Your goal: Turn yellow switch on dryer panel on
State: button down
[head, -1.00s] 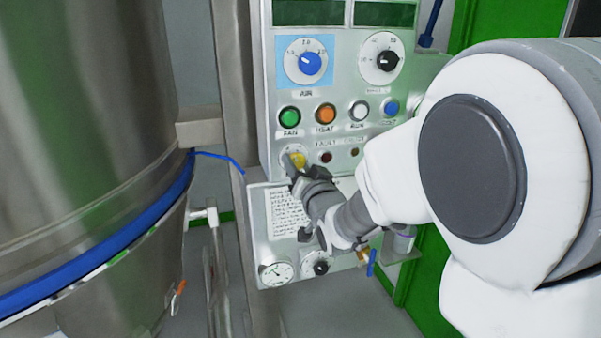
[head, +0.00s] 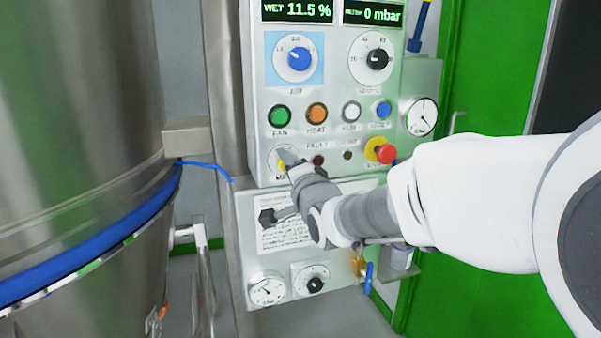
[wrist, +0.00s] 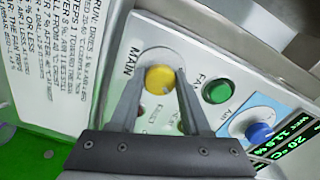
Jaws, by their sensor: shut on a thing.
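The dryer panel (head: 338,98) is a pale grey box with lit displays reading WET 11.5 % and 0 mbar. Its yellow switch (wrist: 158,79), on a round plate labelled MAIN, sits at the lower left of the panel. In the head view my gripper (head: 285,158) hides most of the switch. In the wrist view the fingers of my gripper (wrist: 161,76) stand on both sides of the yellow knob, closed on it. The knob's exact angle is hard to tell.
A green FAN button (head: 279,115), an orange HEAT button (head: 316,113) and a red emergency stop (head: 386,154) are near the switch. A lower panel (head: 245,215) with a gauge sits below. A large steel vessel (head: 75,120) stands at the left.

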jog(key=shift+m, duration=0.4)
jog(key=shift+c, duration=1.8)
grip_release()
jog(key=v, duration=1.7)
jog(key=shift+s+b, duration=0.25)
jog(key=shift+b, duration=0.1)
jog(key=shift+d, duration=0.1)
